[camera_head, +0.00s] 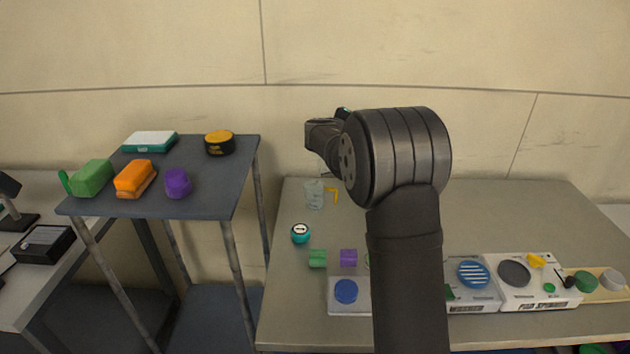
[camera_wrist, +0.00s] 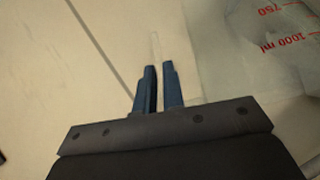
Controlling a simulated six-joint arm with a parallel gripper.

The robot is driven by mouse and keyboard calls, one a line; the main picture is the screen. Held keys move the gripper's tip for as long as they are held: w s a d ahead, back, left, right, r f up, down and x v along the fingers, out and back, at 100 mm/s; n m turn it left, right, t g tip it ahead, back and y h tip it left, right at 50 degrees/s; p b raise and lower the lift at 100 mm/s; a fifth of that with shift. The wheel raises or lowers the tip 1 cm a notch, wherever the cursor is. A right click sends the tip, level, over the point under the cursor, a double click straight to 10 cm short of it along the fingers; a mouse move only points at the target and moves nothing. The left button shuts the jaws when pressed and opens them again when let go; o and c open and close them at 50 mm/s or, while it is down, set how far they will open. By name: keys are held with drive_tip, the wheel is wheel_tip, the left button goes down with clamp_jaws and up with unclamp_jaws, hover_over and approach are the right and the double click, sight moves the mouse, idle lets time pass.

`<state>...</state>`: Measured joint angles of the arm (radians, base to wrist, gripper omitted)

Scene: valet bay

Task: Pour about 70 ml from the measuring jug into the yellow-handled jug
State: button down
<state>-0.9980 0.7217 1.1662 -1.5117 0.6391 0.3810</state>
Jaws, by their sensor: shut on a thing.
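The yellow-handled jug (camera_head: 315,195) is a clear vessel standing upright at the back left of the table, its yellow handle on the right. The measuring jug (camera_wrist: 255,50) is clear with red marks, among them 750 and 1000 ml, and shows only in part at the right of the wrist view. My gripper (camera_wrist: 160,72) has its blue fingers close together around a thin pale strip, seemingly the measuring jug's handle. In the head view my arm hides the measuring jug and the fingers. I cannot make out any liquid level.
A teal round item (camera_head: 300,233), a green block (camera_head: 317,258) and a purple block (camera_head: 348,257) lie in front of the yellow-handled jug. White trays with discs line the table's front. A grey stand (camera_head: 212,170) with several items is at left.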

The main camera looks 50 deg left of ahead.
drive_tip(key=shift+s+a+r+t+b, duration=0.1)
drive_tip(key=shift+s+r+t+b, duration=0.15)
drive_tip(key=shift+s+b, duration=0.25)
drive_tip(key=shift+s+a+r+t+b, duration=0.1)
drive_tip(key=shift+s+t+b, duration=0.15)
drive_tip(key=shift+b, duration=0.35)
idle(1.4)
drive_tip(key=w+g, duration=0.1)
drive_tip(key=w+f, duration=0.1)
drive_tip(key=w, duration=0.1)
drive_tip(key=w+d+f+g, duration=0.1)
drive_tip(key=shift+w+d+f+m+g, duration=0.1)
drive_tip(key=shift+w+f+m+g, duration=0.2)
drive_tip(key=shift+m, duration=0.1)
drive_tip(key=shift+w+d+f+g+p, duration=0.15)
drive_tip(key=shift+w+f+g+p, duration=0.15)
drive_tip(key=shift+w+f+g, duration=0.45)
drive_tip(key=shift+f+m, duration=0.25)
drive_tip(key=shift+m, duration=0.05)
idle(1.3)
